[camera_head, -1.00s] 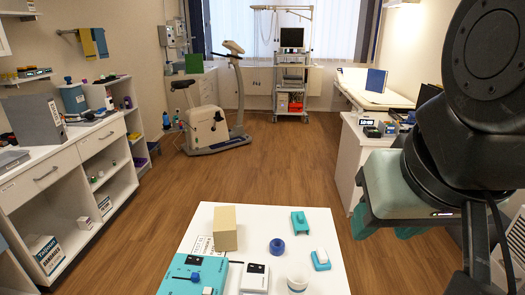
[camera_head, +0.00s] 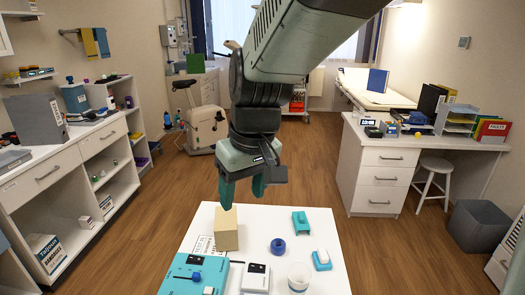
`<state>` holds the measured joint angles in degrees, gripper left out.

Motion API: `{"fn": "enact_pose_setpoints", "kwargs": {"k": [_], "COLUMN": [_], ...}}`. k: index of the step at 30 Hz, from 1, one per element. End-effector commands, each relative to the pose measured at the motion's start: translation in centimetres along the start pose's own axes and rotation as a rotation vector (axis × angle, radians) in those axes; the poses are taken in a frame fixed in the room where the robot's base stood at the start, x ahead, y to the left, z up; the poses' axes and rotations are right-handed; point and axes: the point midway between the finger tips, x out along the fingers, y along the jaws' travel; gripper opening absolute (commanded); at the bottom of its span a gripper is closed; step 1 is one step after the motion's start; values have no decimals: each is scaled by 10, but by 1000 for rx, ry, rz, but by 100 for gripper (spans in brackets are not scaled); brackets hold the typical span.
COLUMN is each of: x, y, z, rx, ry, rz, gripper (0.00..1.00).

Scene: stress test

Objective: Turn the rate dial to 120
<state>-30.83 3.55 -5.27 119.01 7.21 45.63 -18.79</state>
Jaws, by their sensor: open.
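A teal device (camera_head: 181,272) with small dark windows lies at the front left of the white table (camera_head: 262,222). A small dark blue knob (camera_head: 196,276) and a pale knob (camera_head: 208,291) show on it. I cannot read any dial numbers, nor tell which knob is the rate dial. My gripper (camera_head: 243,192) points down with its teal fingers apart and empty. It appears above the back left part of the table, in front of or over a tan block (camera_head: 226,237). It is apart from the teal device.
A white box (camera_head: 255,279) with dark windows, a white cup (camera_head: 298,278), a blue ring-like piece (camera_head: 278,246), a teal holder (camera_head: 301,223) and a white-and-teal piece (camera_head: 321,260) share the table. Bare table lies between the pieces.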

Motion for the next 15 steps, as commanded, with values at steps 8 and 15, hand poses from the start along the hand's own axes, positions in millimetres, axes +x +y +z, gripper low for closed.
{"fn": "enact_pose_setpoints", "kwargs": {"k": [8, 15], "x": [137, 220], "y": [-90, -147], "z": [-57, -59], "rx": [-332, -518], "ry": [-153, -227], "rz": [-64, -79], "gripper": [59, 59]}}
